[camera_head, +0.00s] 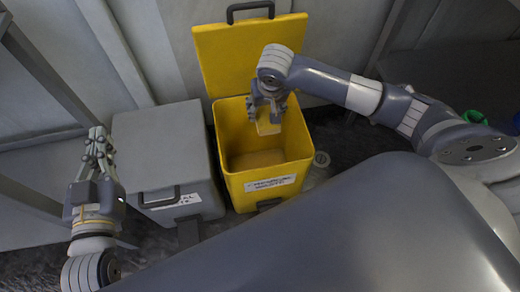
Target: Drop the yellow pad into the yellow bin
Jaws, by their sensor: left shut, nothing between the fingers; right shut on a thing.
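The yellow bin (221,140) stands in the middle with its lid (212,55) raised against the wall behind it. My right gripper (267,117) is over the bin's opening, toward the back, pointing down. It is shut on the yellow pad (268,128), which hangs below the fingers at the mouth of the bin. I cannot tell whether its lower edge is below the rim. My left gripper (98,140) is shut and empty at the left, pointing away from me, apart from the bins.
A grey bin (160,135) with a shut lid stands directly left of the yellow bin. Grey frame beams stand at the far left. A green object (474,117) shows at the far right.

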